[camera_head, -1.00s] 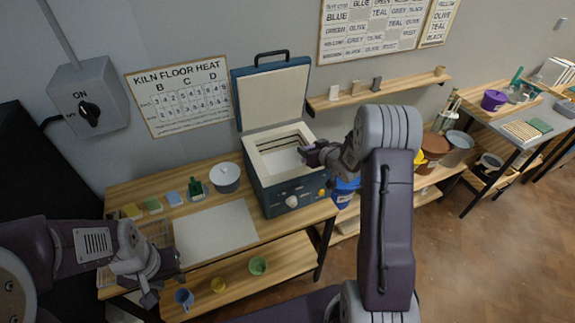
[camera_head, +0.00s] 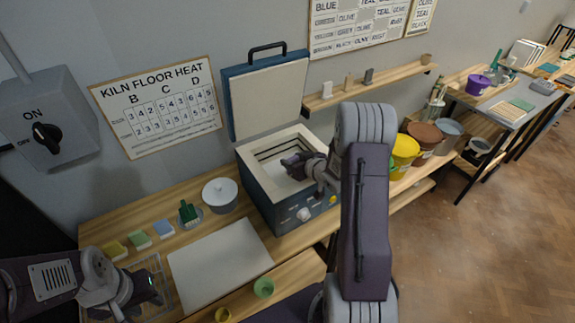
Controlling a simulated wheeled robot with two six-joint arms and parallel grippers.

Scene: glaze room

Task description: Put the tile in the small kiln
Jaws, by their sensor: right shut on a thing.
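The small kiln (camera_head: 262,188) is a blue-grey box on the wooden table. Its lid (camera_head: 268,98) is raised and its pale chamber faces up. My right gripper (camera_head: 288,166) is at the kiln's opening, pointing left. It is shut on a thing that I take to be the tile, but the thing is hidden. Yellow (camera_head: 114,250), green (camera_head: 139,240) and light blue (camera_head: 163,229) flat pieces lie on the table at the left. My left gripper (camera_head: 142,306) is open and empty over the table's front left, by a wire rack (camera_head: 156,268).
A pale board (camera_head: 220,262) lies in front of the kiln. A white lidded pot (camera_head: 220,194) and a green brush-like thing (camera_head: 189,213) stand left of it. A wall switch box (camera_head: 45,120) and a heat chart (camera_head: 160,108) hang behind. Buckets (camera_head: 404,152) stand at the right.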

